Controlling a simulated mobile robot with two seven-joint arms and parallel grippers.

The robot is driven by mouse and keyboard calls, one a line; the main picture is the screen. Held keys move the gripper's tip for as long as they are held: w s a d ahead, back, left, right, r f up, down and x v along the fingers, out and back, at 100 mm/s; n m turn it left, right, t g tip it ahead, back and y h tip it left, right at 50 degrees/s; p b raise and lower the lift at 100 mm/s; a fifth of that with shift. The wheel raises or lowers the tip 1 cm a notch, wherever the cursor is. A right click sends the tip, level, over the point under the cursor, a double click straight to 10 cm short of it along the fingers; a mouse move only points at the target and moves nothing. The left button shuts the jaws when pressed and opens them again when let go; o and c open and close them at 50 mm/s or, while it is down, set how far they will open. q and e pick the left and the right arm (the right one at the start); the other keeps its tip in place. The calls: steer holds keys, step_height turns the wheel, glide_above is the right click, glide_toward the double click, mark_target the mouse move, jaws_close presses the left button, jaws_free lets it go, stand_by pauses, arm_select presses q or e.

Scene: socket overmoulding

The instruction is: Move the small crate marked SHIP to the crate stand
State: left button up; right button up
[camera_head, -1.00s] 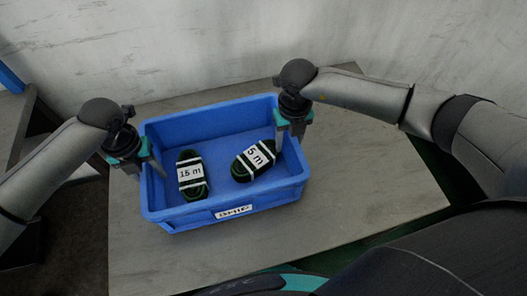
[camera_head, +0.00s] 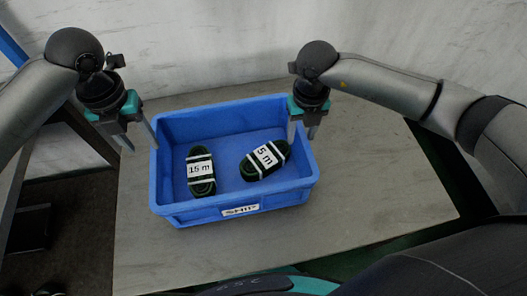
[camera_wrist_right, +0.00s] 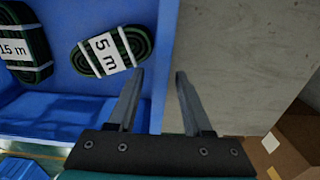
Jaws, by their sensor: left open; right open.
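The blue crate (camera_head: 186,212) with a SHIP label (camera_head: 240,210) on its front wall rests upright on a grey tabletop. In it lie two dark green cord bundles, one marked 15 m (camera_head: 200,170) and one marked 5 m (camera_head: 265,160). My left gripper (camera_head: 141,148) is open and empty at the crate's left rim, apparently above it. My right gripper (camera_head: 302,138) is open at the right rim. In the right wrist view its fingers (camera_wrist_right: 160,72) lie on either side of the crate's right wall (camera_wrist_right: 165,50), apparently without touching it.
The grey tabletop (camera_head: 380,190) is bare to the right of the crate and in front of it. A pale wall (camera_head: 220,50) stands behind. A dark shelf or frame (camera_head: 50,160) is at the left. A cardboard box (camera_wrist_right: 285,150) shows low in the right wrist view.

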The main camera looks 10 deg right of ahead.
step_height(320, 180, up, 8)
stand_by(0.7)
